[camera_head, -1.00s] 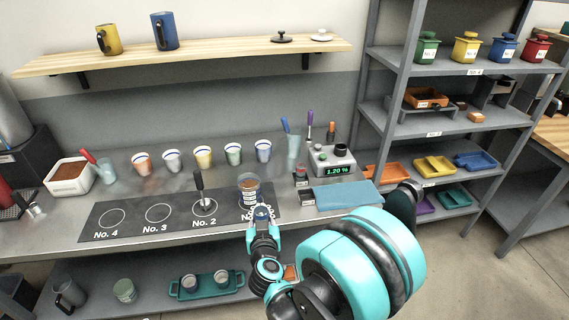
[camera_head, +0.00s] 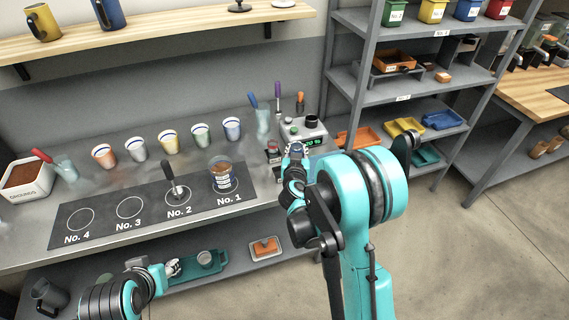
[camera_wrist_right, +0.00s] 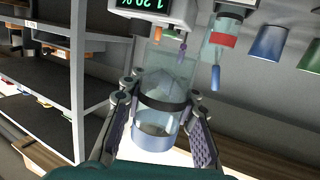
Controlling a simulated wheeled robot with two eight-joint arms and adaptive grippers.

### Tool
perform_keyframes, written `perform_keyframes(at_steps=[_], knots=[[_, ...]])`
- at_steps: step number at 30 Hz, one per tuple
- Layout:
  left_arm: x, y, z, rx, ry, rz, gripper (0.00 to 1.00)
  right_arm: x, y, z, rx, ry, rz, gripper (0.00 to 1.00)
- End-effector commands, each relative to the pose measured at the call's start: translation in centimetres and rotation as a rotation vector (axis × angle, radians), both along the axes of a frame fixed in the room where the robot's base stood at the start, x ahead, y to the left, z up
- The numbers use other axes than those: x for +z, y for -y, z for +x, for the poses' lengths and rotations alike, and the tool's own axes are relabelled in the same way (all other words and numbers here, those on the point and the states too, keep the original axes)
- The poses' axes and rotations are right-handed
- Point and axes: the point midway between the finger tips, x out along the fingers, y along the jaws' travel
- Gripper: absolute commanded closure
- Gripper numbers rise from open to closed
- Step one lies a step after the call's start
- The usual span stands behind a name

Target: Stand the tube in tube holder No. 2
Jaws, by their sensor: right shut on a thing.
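A clear glass tube (camera_wrist_right: 154,126) with a black band stands between the jaws of my right gripper (camera_wrist_right: 160,108) in the right wrist view. The gripper is shut on it. In the head view the right gripper (camera_head: 296,158) is in front of the meter, and the tube is hard to make out there. The dark mat has a circle marked No. 2 (camera_head: 180,211); a black-handled metal piece (camera_head: 172,178) stands on it. I cannot pick out a separate tube holder. My left gripper (camera_head: 171,268) is low at left, by the teal tray; its jaws are unclear.
Circles No. 3 (camera_head: 129,207) and No. 4 (camera_head: 79,220) are empty. Several cups line the back. The meter (camera_head: 302,131) and a pen glass (camera_head: 263,121) stand at right, beside the grey shelf rack (camera_head: 352,82).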

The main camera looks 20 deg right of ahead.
Motion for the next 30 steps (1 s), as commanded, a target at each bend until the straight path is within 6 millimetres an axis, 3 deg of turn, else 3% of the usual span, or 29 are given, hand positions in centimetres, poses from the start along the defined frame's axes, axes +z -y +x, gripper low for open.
perform_keyframes(at_steps=[3, 9, 14, 21, 30], knots=[[-1.4, 0.0, 0.0, 0.000, 0.000, 0.000, 0.59, -2.1, -2.0, 2.1, 0.003, 0.000, 0.000, 1.00], [-2.2, 0.0, 0.0, 0.000, 0.000, 0.000, 0.59, -3.4, -3.8, 3.9, 0.001, 0.000, 0.001, 1.00], [-2.6, 0.0, 0.0, 0.000, 0.000, 0.000, 0.59, -4.3, -4.0, 4.2, -0.001, 0.000, 0.001, 1.00], [-4.5, 0.0, 0.0, 0.000, 0.000, 0.000, 0.59, -7.6, -4.0, 4.2, -0.001, 0.000, 0.001, 1.00], [-4.3, 0.0, 0.0, 0.000, 0.000, 0.000, 0.59, -7.6, -3.9, 4.2, -0.001, 0.000, 0.000, 1.00]])
